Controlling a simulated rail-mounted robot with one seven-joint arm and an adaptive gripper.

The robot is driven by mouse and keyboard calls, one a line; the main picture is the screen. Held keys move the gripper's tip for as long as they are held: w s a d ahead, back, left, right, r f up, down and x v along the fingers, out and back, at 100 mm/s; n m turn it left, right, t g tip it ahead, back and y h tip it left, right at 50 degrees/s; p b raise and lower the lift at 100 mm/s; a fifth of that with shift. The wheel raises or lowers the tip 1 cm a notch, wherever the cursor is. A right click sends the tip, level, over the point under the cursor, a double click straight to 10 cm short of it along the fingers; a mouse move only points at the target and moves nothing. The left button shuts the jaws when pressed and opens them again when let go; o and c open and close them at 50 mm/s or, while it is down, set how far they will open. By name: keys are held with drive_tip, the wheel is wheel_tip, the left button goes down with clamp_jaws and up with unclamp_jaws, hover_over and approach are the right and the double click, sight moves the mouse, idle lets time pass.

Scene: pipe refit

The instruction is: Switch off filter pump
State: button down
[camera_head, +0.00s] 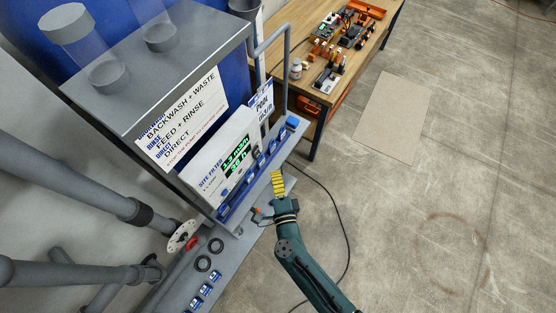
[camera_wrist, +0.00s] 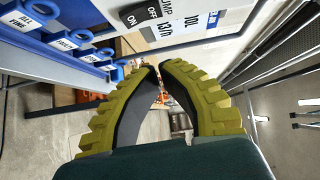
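The filter pump switch (camera_wrist: 142,14) is a black rocker marked ON and OFF on a white panel, at the top of the wrist view. In the head view, the white site filter box (camera_head: 225,160) has a lit green display, and the switch is too small to read. My gripper (camera_head: 277,175) is in front of the box, at its lower right. In the wrist view, my gripper's yellow ribbed fingers (camera_wrist: 159,68) curve together with their tips nearly meeting and nothing held. The tips are below the switch in the picture and look apart from it. The rocker's position is unclear.
Blue labelled tags (camera_wrist: 65,42) line the panel's lower edge. Grey pipes (camera_head: 75,200) and a slotted disc (camera_head: 183,236) are at the left. A wooden workbench (camera_head: 303,22) with tools stands behind. A black cable (camera_head: 346,235) lies on the floor; the right side is open.

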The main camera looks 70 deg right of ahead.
drive_tip(key=v, duration=0.3)
drive_tip(key=shift+s+a+r, duration=0.1)
drive_tip(key=shift+s+a, duration=0.15)
drive_tip(key=shift+a, duration=0.05)
idle(0.4)
